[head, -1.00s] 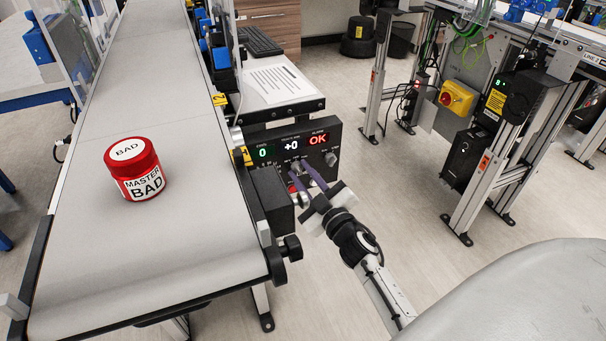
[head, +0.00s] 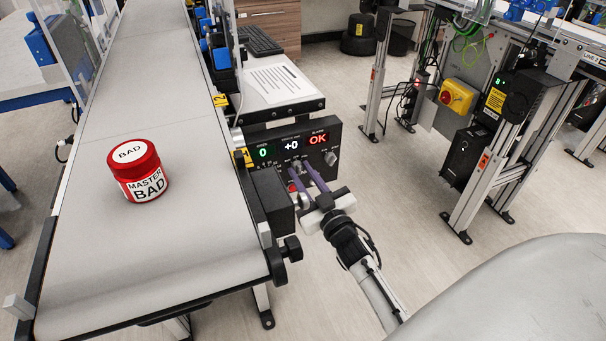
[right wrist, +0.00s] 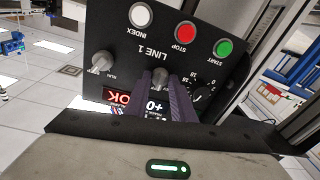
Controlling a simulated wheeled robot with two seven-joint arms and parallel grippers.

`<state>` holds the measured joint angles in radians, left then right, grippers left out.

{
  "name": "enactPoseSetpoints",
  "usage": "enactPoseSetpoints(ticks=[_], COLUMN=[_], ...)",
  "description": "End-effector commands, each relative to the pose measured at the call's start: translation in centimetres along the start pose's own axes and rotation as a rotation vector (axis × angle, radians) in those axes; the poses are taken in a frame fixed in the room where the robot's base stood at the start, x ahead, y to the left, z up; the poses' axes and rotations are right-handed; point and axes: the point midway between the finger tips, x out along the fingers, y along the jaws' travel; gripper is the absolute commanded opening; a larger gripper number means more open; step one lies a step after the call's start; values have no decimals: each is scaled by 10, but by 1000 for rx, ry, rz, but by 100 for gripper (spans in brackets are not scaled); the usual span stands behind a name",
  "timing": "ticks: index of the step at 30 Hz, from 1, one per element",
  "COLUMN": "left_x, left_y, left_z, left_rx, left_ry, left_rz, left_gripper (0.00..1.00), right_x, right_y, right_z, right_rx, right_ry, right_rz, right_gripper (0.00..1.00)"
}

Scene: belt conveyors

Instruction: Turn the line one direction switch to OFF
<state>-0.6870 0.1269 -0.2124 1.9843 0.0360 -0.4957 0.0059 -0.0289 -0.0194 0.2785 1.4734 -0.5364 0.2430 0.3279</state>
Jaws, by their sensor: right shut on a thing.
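The line one control panel (head: 262,137) stands at the right side of the near conveyor end. In the right wrist view the panel (right wrist: 128,48) appears upside down, marked LINE 1. My right gripper (head: 303,169) reaches it from the lower right. Its two purple fingers (right wrist: 158,82) are shut on the middle knob (right wrist: 159,73), the direction switch by its place; its label is too small or covered to read. The fingers hide part of the knob and the displays. The knob's exact setting cannot be told. My left gripper is not in view.
A second knob (right wrist: 101,62) and a dial (right wrist: 201,93) flank the held knob. White, red (right wrist: 186,32) and green (right wrist: 223,47) buttons are close by. A red MASTER BAD jar (head: 137,170) stands on the belt (head: 110,255).

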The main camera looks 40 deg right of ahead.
Motion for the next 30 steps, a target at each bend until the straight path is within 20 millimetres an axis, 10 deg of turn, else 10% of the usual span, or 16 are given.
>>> enactPoseSetpoints(ticks=[5, 6, 9, 20, 30], left_x=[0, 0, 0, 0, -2], left_y=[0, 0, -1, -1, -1], left_z=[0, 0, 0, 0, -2], left_rx=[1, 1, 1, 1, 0], left_ry=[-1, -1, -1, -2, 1], left_rz=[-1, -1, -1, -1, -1], left_gripper=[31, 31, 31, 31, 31], right_x=[0, 0, 0, -6, -59], right_y=[0, 0, 0, 0, 0], right_z=[1, 1, 1, 1, 2], right_rx=[0, 0, 0, -1, 0], right_ry=[-2, -2, -2, -3, -5], right_rz=[0, 0, 0, -1, 0], right_gripper=[0, 26, 41, 41, 41])
